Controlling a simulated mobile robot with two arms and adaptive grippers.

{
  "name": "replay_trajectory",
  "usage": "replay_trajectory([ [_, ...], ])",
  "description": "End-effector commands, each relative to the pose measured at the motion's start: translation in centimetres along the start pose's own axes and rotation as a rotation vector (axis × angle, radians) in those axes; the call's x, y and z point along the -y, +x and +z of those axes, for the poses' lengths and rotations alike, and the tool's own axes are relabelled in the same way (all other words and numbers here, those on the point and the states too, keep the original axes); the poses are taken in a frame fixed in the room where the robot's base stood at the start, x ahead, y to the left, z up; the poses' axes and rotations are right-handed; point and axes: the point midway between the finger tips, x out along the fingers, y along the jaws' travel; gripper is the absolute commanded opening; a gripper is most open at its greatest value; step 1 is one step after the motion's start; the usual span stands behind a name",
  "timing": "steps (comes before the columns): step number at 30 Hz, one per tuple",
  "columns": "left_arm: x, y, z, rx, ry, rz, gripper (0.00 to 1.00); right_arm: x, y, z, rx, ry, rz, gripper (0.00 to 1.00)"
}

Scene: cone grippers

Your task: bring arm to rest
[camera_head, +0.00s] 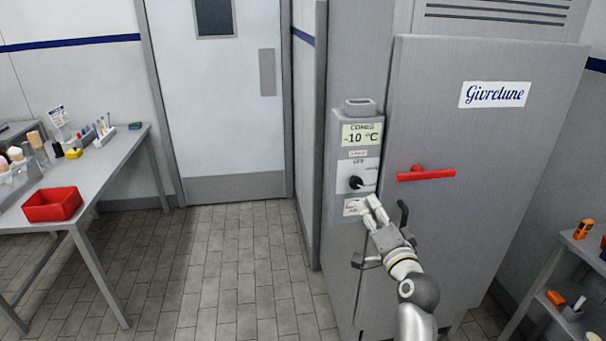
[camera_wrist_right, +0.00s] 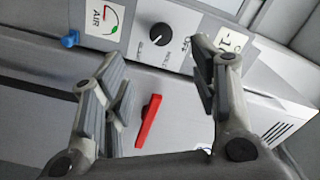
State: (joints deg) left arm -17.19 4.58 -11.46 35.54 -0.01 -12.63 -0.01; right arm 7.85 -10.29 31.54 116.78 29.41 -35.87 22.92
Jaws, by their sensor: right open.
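My right gripper (camera_head: 372,211) is raised in front of the grey cabinet, just below the black knob (camera_head: 355,183) on its control panel. In the right wrist view, its two fingers (camera_wrist_right: 160,85) stand wide apart with nothing between them that they hold. The knob (camera_wrist_right: 161,34) shows beyond the fingers there, apart from them. My right arm (camera_head: 416,300) comes up from the bottom of the head view. My left gripper is not in view.
The cabinet door (camera_head: 480,140) has a red handle (camera_head: 426,173), right of the panel display (camera_head: 362,134) reading -10 °C. A table (camera_head: 110,158) with a red bin (camera_head: 52,204) stands left. A shelf (camera_head: 580,255) with tools is at right. The middle floor is clear.

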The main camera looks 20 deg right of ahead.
Motion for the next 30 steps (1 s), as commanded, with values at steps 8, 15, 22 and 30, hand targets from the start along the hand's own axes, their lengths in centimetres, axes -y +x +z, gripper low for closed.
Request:
replay_trajectory([
  [8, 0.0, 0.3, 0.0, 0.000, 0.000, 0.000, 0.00, -3.3, 0.8, 3.6, 0.065, -0.043, 0.054, 0.55],
  [15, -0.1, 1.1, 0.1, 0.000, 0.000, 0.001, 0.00, -15.0, 0.2, 16.2, 0.305, -0.236, 0.222, 0.55],
  [22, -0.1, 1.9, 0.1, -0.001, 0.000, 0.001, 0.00, -27.1, -6.1, 27.5, 0.566, -0.459, 0.354, 0.55],
  [30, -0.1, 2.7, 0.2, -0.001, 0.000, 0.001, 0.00, -40.4, -19.2, 36.4, 0.892, -0.731, 0.452, 0.55],
])
